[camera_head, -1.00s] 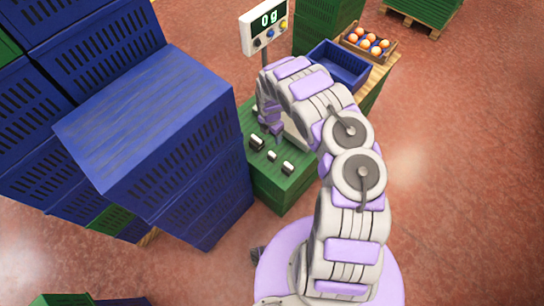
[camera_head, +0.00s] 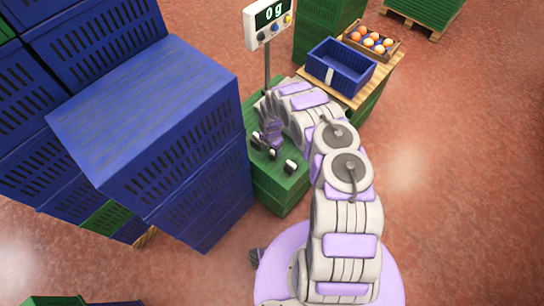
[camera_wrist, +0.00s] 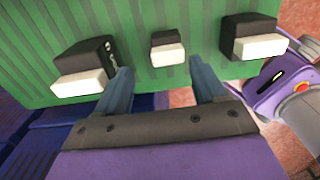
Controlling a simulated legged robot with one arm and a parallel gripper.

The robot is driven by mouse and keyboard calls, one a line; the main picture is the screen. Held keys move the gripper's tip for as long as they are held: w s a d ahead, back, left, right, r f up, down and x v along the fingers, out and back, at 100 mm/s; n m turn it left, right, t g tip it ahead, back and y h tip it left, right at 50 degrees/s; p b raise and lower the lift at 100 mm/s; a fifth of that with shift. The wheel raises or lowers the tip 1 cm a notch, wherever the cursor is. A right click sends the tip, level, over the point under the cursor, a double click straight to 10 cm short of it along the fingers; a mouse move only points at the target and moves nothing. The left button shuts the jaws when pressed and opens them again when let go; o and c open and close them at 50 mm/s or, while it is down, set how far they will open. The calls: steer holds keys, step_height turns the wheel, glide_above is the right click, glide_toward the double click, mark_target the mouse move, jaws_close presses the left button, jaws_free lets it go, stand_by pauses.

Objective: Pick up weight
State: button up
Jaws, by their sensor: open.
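Several small black-and-white weights stand on a green crate (camera_head: 287,193). In the wrist view, a larger weight (camera_wrist: 86,72) is at the left, a small weight (camera_wrist: 167,49) is in the middle and another larger weight (camera_wrist: 252,38) is at the right. My gripper (camera_wrist: 163,82) is open and empty. Its two blue fingers point towards the small middle weight, one to each side and just short of it. In the head view, my gripper (camera_head: 272,143) is low over the crate top and partly hides the weights.
A scale display (camera_head: 269,21) reading "0 g" stands on a pole behind the crate. Stacked blue crates (camera_head: 150,120) rise close on the left. A blue bin (camera_head: 341,66) and a box of oranges (camera_head: 371,40) stand at the back right. The floor at right is clear.

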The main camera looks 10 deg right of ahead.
mark_target(273, 152)
steer(key=shift+d+f, duration=0.3)
steer(key=shift+d, duration=0.1)
steer(key=f, duration=0.1)
steer(key=f+b, duration=0.1)
steer(key=f, duration=0.1)
steer(key=d+f+b, duration=0.1)
steer(key=shift+s+d+f, duration=0.1)
steer(key=shift+s+f, duration=0.15)
steer(key=shift+a+f, duration=0.1)
steer(key=shift+a, duration=0.15)
steer(key=shift+w+a, duration=0.1)
steer(key=shift+a, duration=0.25)
steer(key=shift+c, duration=0.8)
steer(key=shift+d, duration=0.6)
steer(key=c, duration=0.6)
steer(key=shift+a, duration=0.2)
steer(key=c, duration=0.3)
steer(key=shift+a, duration=0.3)
steer(key=shift+c, duration=0.6)
